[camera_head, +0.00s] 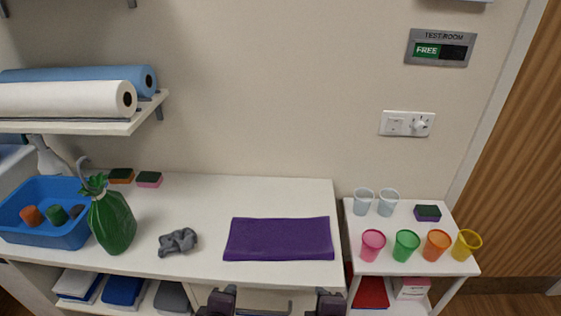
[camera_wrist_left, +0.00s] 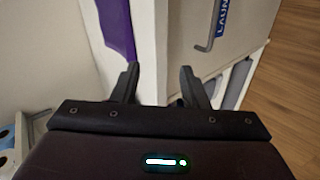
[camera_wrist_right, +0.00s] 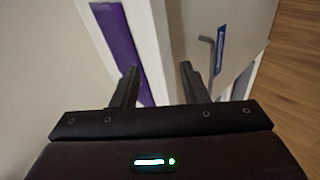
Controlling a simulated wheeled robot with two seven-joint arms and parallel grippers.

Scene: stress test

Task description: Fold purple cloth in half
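The purple cloth (camera_head: 280,236) lies spread flat as a wide rectangle on the right part of the white counter, close to the front edge. Part of it shows in the left wrist view (camera_wrist_left: 117,28) and in the right wrist view (camera_wrist_right: 121,45). My left gripper (camera_head: 219,300) is open and empty, in front of the counter near the cloth's left end. My right gripper (camera_head: 329,302) is open and empty, in front of the cloth's right end. Neither touches the cloth. Both fingertip pairs show apart in the wrist views.
A crumpled grey cloth (camera_head: 178,241), a green pineapple-shaped vase (camera_head: 112,222) and a blue bin (camera_head: 62,240) stand left on the counter. A lower side table (camera_head: 400,221) with several cups stands right. A drawer-like front with a handle (camera_wrist_right: 208,48) lies below the counter.

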